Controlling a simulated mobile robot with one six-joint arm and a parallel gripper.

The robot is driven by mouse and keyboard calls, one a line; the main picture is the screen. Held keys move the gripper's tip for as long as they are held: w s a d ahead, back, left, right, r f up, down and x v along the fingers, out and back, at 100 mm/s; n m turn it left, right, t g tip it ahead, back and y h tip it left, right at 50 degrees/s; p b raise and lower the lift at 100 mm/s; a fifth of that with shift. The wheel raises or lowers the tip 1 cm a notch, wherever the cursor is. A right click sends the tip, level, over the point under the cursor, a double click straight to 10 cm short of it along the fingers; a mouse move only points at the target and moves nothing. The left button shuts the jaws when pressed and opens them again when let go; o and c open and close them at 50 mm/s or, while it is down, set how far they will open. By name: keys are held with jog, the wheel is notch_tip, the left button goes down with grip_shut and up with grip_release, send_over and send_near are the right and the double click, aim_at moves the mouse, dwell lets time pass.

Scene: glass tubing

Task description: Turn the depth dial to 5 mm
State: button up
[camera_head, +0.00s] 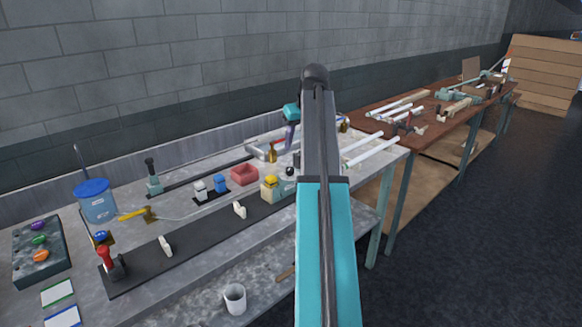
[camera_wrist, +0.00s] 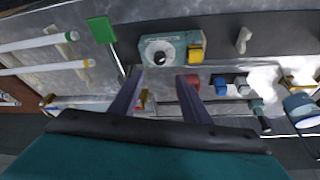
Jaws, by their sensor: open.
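A pale teal box (camera_wrist: 173,49) carries a round white dial with a dark knob (camera_wrist: 158,56) and a yellow part at its right, seen in the wrist view. I cannot read the dial's setting. The box (camera_head: 278,188) also shows in the head view, on the grey bench beside my arm, which hides part of it. My gripper (camera_wrist: 159,76) is open and empty. Its two purple fingers stand apart, with the dial beyond their tips and roughly between them in the picture. I cannot tell the exact gap. In the head view the gripper (camera_head: 291,136) is partly hidden behind my arm.
A blue bucket (camera_head: 96,201) stands left. White tubes (camera_head: 370,149) lie right. A green paddle (camera_wrist: 101,30) is near the box.

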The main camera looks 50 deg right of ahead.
aim_at(290, 169)
jog(key=shift+p+x, duration=0.9)
jog(key=shift+x, duration=5.7)
jog(key=shift+s, duration=0.1)
jog(key=c, duration=1)
